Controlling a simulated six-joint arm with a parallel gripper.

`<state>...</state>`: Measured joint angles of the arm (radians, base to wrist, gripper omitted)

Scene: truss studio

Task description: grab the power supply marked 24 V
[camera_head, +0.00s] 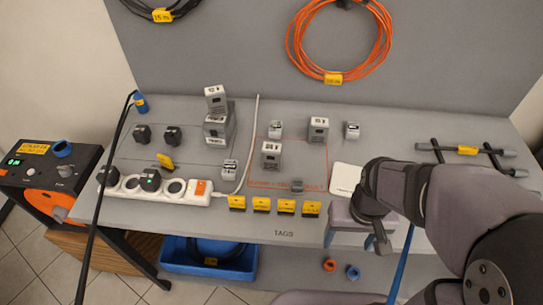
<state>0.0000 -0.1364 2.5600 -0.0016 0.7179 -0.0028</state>
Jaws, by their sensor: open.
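Several grey power-supply-like blocks stand on the grey table; their markings are too small to read, so I cannot tell which is 24 V. One block (215,97) sits on top of a larger grey unit (217,126) at the left. Others are a block (271,154) inside an orange outline, a block (318,129) near its top right, and smaller blocks (275,129), (351,130), (230,169) and (297,186). My gripper (355,236) is open, near the table's front edge, right of the outline and apart from these blocks. It appears empty.
A white power strip (200,200) with plugs lies front left, its cable running up. Yellow tags (261,204) line the front edge. A white square pad (345,179) lies beside my wrist. A clamp-like bar (467,150) lies right. An orange cable coil (333,76) hangs behind.

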